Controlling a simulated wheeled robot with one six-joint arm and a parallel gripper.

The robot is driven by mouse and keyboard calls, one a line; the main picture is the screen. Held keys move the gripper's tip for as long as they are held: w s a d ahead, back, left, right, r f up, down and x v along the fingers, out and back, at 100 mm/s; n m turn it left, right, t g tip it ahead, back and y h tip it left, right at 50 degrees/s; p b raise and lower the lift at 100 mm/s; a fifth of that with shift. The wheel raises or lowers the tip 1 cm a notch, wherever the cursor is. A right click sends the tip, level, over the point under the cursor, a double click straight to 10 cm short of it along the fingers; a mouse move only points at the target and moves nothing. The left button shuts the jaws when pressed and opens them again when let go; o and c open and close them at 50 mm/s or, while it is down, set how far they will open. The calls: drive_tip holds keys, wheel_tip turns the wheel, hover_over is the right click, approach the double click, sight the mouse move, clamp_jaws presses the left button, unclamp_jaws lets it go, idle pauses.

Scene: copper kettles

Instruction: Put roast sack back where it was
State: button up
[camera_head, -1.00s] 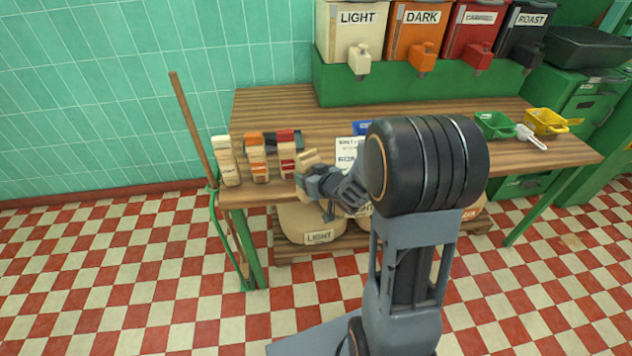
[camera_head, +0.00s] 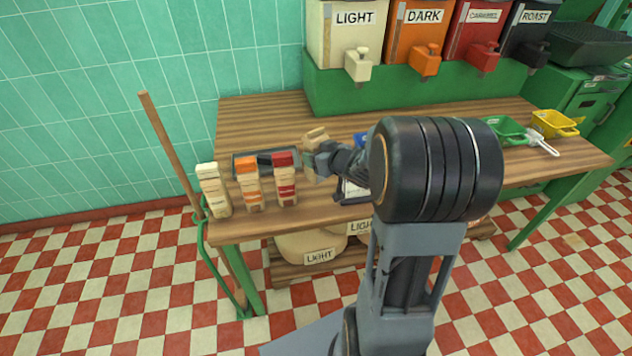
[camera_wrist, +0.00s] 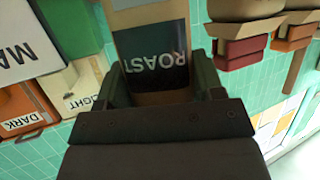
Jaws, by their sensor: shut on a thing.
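My gripper (camera_head: 318,158) is shut on the roast sack (camera_head: 315,137), a small tan sack. In the wrist view the roast sack (camera_wrist: 152,50) sits between the two fingers, with its dark ROAST label facing the camera. In the camera_head view the gripper and sack are over the left half of the wooden table (camera_head: 262,112), right of a row of three small sacks: a cream sack (camera_head: 213,190), an orange-topped sack (camera_head: 249,186) and a red-topped sack (camera_head: 285,182). A dark tray (camera_head: 240,158) lies behind that row, partly hidden by it.
LIGHT (camera_head: 342,30), DARK (camera_head: 415,38), red (camera_head: 475,40) and ROAST (camera_head: 527,35) dispensers stand on a green stand at the back. Green (camera_head: 506,130) and yellow (camera_head: 554,124) scoops lie at right. A wooden pole (camera_head: 170,150) leans at the table's left end. My arm hides the table's middle.

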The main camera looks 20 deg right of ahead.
drive_tip(key=f, duration=0.2)
drive_tip(key=f+b, duration=0.1)
drive_tip(key=f, duration=0.1)
drive_tip(key=shift+d+f, duration=0.1)
drive_tip(key=shift+d, duration=0.15)
drive_tip(key=shift+f+b, duration=0.5)
drive_tip(key=shift+f, duration=1.25)
